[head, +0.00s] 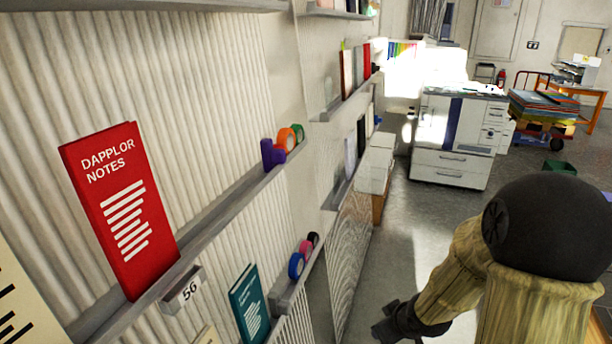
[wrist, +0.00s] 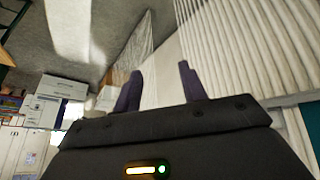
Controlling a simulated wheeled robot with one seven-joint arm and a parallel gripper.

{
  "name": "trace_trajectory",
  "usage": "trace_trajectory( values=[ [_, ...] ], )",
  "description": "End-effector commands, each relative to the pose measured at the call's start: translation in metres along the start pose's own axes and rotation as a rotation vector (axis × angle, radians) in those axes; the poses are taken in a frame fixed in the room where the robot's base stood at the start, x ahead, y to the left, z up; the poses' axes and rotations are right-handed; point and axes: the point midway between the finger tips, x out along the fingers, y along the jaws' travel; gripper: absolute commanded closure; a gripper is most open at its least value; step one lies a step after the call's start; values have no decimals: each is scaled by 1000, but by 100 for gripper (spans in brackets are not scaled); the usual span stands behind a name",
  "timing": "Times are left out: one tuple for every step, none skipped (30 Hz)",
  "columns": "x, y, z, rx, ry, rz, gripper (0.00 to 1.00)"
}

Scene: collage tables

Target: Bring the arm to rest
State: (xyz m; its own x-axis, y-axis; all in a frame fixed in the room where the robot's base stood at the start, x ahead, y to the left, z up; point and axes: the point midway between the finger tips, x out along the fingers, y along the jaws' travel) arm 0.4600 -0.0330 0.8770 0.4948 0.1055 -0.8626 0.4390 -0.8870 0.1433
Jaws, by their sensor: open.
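My arm shows at the lower right of the head view, with a dark round joint and tan ribbed sleeves. My gripper (head: 402,322) is the dark end at the bottom of that view, seen only in part. In the wrist view my gripper (wrist: 160,88) has its two purple-grey fingers apart. Nothing is between the fingers. Behind them are a pale ribbed wall and the grey floor. The gripper is to the right of the wall shelves and apart from them.
A red notes book (head: 120,208) leans on a wall ledge at the left. Tape rolls (head: 286,138) sit on the ledge, with more tape rolls (head: 297,265) below. A teal book (head: 249,303) stands low. A white copier (head: 455,135) stands at the back. Open floor (head: 400,230) lies between.

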Motion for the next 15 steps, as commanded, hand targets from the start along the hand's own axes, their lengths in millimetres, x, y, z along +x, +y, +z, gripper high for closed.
trace_trajectory(
  values=[
    [-12,-3,2,36,-39,32,58],
    [-19,-5,5,66,-64,48,58],
    [-28,-8,9,107,-97,65,58],
    [-34,-11,12,138,-120,75,58],
    [-40,-14,15,168,-140,82,58],
    [-48,-18,19,206,-165,88,58],
    [-53,-22,21,232,-181,90,58],
    [-58,-26,24,259,-196,91,58],
    [-65,-32,27,292,-215,89,58],
    [-69,-36,29,315,-227,87,58],
    [-74,-40,31,338,-239,83,58],
    [-79,-46,33,366,-253,77,58],
    [-83,-51,35,388,-264,71,58],
    [-87,-56,36,407,-274,64,58],
    [-92,-62,38,435,-286,53,58]
  ],
)
